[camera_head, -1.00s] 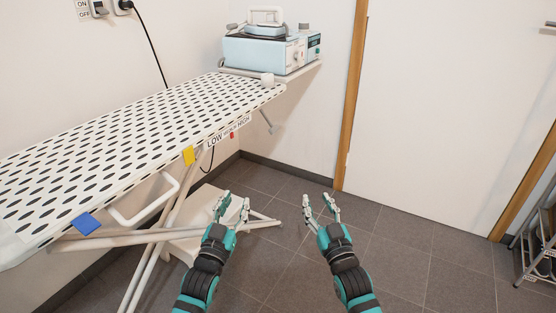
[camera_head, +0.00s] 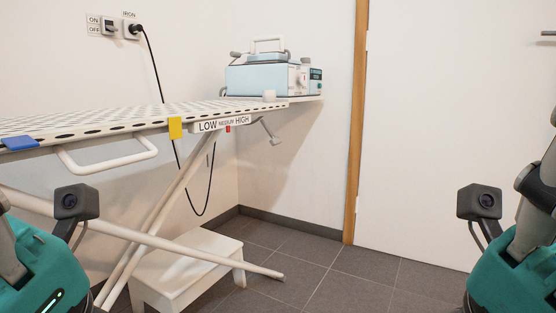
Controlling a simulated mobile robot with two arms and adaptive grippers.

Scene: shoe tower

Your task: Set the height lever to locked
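The ironing board (camera_head: 90,137) stands at left with its edge seen nearly level. Under its right end is a LOW MEDIUM HIGH label (camera_head: 222,124) with a small red mark (camera_head: 228,129) below MEDIUM. A small grey lever (camera_head: 270,134) hangs at a slant below the board's right end; it looks like the height lever, but no locked marking is readable. A white looped bar (camera_head: 110,163) also hangs under the front edge. Parts of my two arms show at the lower left and right edges, well apart from the lever; neither gripper's fingers are in view.
A yellow tab (camera_head: 175,128) and a blue tab (camera_head: 19,143) sit on the board's edge. A steam iron station (camera_head: 262,78) rests at the right end. A white step stool (camera_head: 190,262) stands among the crossed legs. Floor (camera_head: 345,285) to the right is clear.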

